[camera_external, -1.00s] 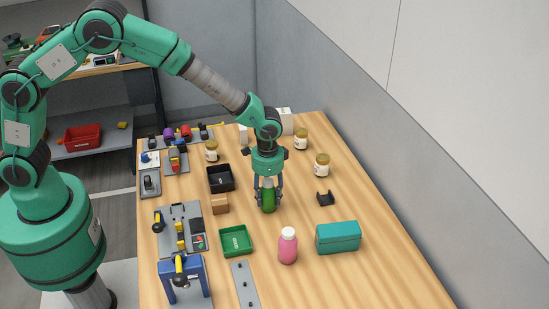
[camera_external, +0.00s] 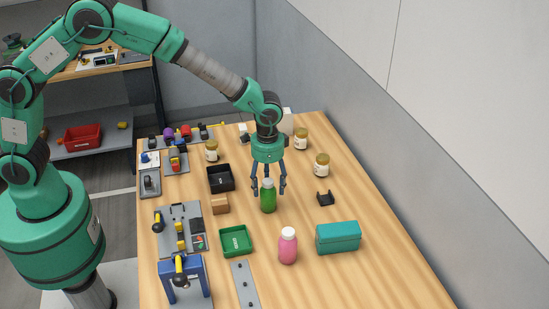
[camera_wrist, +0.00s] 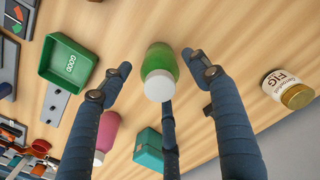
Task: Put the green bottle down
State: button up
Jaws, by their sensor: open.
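The green bottle (camera_external: 268,198) with a pale cap stands upright on the wooden table (camera_external: 370,265) in the external view. My gripper (camera_external: 268,190) is above and around its upper part with the fingers spread open. In the wrist view the bottle (camera_wrist: 160,65) shows between the spread fingers of my gripper (camera_wrist: 155,95), with visible gaps to the fingers on the left and right. The third finger passes close to the cap; I cannot tell if it touches.
A pink bottle (camera_external: 288,247) and a teal box (camera_external: 338,238) stand in front. A green tray (camera_external: 236,241), a brown box (camera_external: 220,205) and a black bin (camera_external: 220,179) are on the left. A black bracket (camera_external: 325,198) and jars (camera_external: 321,166) stand to the right.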

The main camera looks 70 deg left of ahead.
notch_tip(320, 180, up, 7)
jog(key=shift+r+p, duration=0.1)
jog(key=shift+p, duration=0.35)
jog(key=shift+r, duration=0.1)
dwell(0.4)
jog(key=shift+s+r, duration=0.1)
jog(key=shift+r, duration=0.1)
jog(key=s+a+r+n+t, duration=0.1)
jog(key=s+a+r, duration=0.2)
jog(key=s+r, duration=0.7)
jog(key=s+a+r+t, duration=0.25)
jog(key=s+r, duration=0.55)
jog(key=r, duration=0.4)
jog(key=s+a+r+t, duration=0.1)
jog(key=s+a, duration=0.1)
jog(key=s, duration=1.1)
jog(key=s+a+r+n+t, duration=0.1)
jog(key=s+a+r, duration=0.1)
jog(key=s, duration=1.1)
jog(key=shift+a+r, duration=0.25)
